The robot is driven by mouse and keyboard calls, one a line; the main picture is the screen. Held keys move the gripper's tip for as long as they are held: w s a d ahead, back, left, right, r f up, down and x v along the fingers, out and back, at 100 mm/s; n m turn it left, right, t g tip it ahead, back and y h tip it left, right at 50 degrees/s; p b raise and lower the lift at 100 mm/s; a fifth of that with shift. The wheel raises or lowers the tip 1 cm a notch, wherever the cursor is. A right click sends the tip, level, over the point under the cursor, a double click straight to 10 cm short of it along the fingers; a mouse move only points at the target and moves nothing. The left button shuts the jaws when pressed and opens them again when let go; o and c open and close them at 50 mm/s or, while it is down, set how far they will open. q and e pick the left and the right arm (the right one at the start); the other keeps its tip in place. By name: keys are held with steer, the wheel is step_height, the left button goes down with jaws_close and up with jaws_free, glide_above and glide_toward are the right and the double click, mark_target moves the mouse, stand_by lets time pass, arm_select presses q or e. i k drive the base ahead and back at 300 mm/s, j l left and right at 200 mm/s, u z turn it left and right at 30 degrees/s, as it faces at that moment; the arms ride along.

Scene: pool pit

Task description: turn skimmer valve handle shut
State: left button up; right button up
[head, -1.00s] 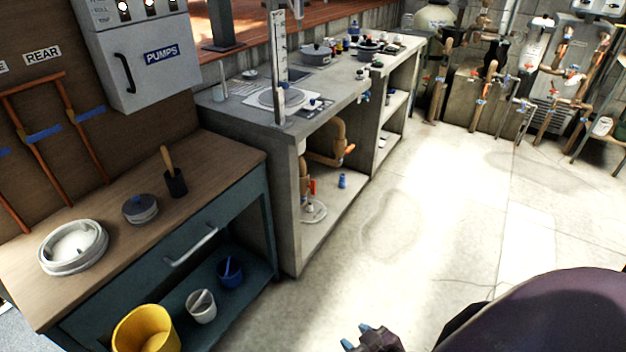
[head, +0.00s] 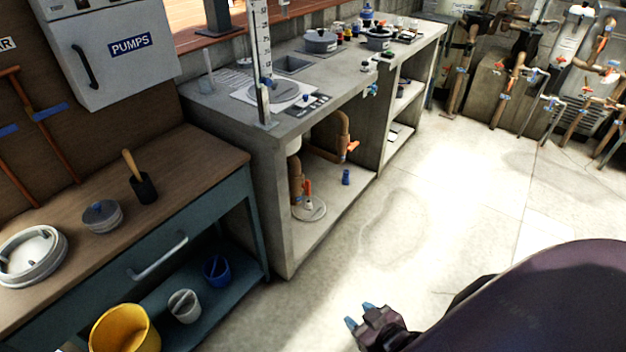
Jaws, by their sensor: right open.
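Under the concrete counter (head: 265,165), copper-coloured pipes show two valves with orange handles. One orange handle (head: 351,147) sits on the right-hand pipe (head: 342,128), sticking out sideways. The other orange handle (head: 308,192) stands roughly upright beside the left-hand pipe (head: 295,180), above a round white disc (head: 309,210). I cannot tell from a label which one is the skimmer valve. My right gripper (head: 359,315) is open and empty, with blue fingertips, low over the floor in front of the counter and apart from both handles. My left gripper is out of view.
A workbench (head: 190,160) with a drawer stands at left; a yellow bucket (head: 125,330) and smaller tubs are low down there. A blue bottle (head: 346,177) stands on the counter's lower shelf. The floor (head: 410,220) in front is clear. More pipework fills the back right.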

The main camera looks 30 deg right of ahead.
mark_target(306, 186)
steer(key=i+l, duration=0.1)
steer(key=l, duration=0.3)
steer(key=i+l, duration=0.1)
steer(key=l, duration=0.35)
steer(key=i+l, duration=0.1)
steer(key=l, duration=0.3)
steer(key=i+l, duration=0.15)
steer(key=l, duration=0.25)
steer(key=i+l, duration=0.1)
steer(key=i, duration=0.3)
